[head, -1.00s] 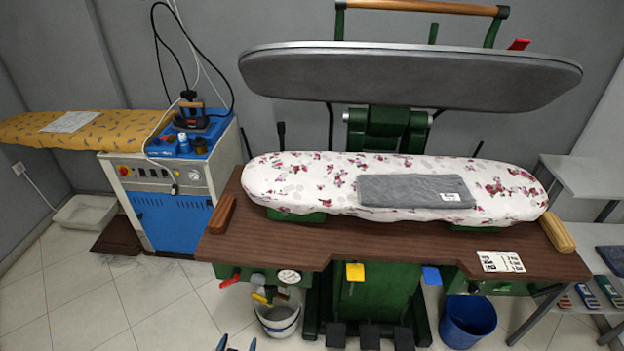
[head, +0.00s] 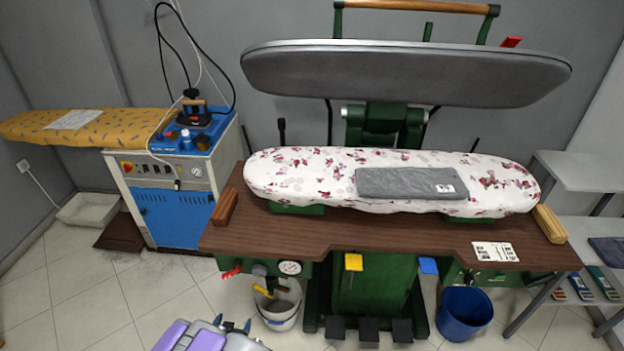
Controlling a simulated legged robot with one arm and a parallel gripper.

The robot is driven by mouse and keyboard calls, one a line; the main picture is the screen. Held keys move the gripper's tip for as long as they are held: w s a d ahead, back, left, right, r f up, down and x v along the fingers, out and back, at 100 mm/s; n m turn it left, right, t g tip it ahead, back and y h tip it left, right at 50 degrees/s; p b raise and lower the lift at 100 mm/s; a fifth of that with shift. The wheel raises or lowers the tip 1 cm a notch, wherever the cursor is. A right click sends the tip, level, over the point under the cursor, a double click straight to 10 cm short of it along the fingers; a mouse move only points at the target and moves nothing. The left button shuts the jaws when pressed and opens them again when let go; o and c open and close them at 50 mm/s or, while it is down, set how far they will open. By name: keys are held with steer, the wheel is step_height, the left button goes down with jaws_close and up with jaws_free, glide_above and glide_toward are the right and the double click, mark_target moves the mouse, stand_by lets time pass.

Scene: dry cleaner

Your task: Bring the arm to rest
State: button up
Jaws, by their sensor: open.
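My gripper (head: 232,325) shows at the bottom edge of the head view, left of centre. Its two dark fingertips are apart, with nothing between them. Part of my arm, purple and grey, lies just left of it and runs out of the bottom of the picture. The gripper appears in front of the pressing table, over the tiled floor, left of the white bucket (head: 279,318) in the picture. The rest of my arm is out of view.
A brown-topped pressing table (head: 300,236) has a floral padded board (head: 300,180) with a folded grey cloth (head: 400,182). A blue bucket (head: 464,313) stands below. A blue-and-white steam unit (head: 180,215) is at left. Tiled floor (head: 70,300) at front left is clear.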

steer(key=w+r+g, duration=0.2)
steer(key=w+r, duration=0.2)
steer(key=r, duration=0.3)
steer(key=s+d+r+n+g+y, duration=0.1)
steer(key=d+r+g, duration=0.1)
steer(key=d+r, duration=0.65)
steer(key=s+d+r+g+y, duration=0.25)
steer(key=d+r, duration=0.25)
steer(key=r, duration=0.6)
steer(key=s+d+r+g+h, duration=0.1)
steer(key=s+d+r, duration=0.3)
steer(key=s+d, duration=0.4)
steer(key=s+d+r+g+h, duration=0.1)
steer(key=s+d+r+g, duration=0.2)
steer(key=s+d, duration=0.6)
steer(key=s+d+r+n+g+h, duration=0.1)
steer(key=s+d+r, duration=0.6)
steer(key=s, duration=0.8)
steer(key=shift+s+d+r+g, duration=0.15)
steer(key=shift+s+d+g, duration=0.05)
steer(key=shift+d+g, duration=0.55)
steer(key=shift+a+h, duration=0.15)
steer(key=shift+h, duration=0.1)
